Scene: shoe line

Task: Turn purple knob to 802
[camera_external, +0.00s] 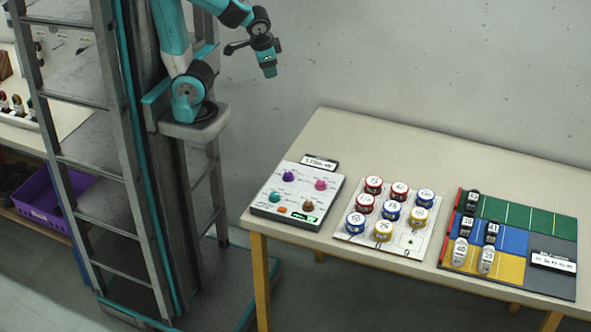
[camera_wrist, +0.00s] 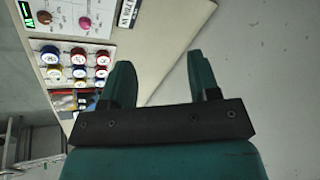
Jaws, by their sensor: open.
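The purple knob (camera_external: 288,176) is at the upper left of a white control panel (camera_external: 262,205) on the table's left end. A pink knob (camera_external: 320,184), a teal knob (camera_external: 274,197) and a brown knob (camera_external: 307,205) share the panel. A small green display (camera_external: 289,218) sits at its front edge, its digits too small to read. My gripper (camera_external: 269,70) is in the air above and behind the panel, well away from it. In the wrist view my gripper (camera_wrist: 159,62) is open and empty. That view shows the pink knob (camera_wrist: 85,23) and brown knob (camera_wrist: 44,17); I do not see the purple knob there.
A label plate (camera_external: 319,162) stands behind the panel. A board of numbered round pieces (camera_external: 350,232) lies to its right, then a coloured mat with shoes (camera_external: 520,215). The table (camera_external: 420,150) is bare behind them. A purple crate (camera_external: 45,198) is at far left.

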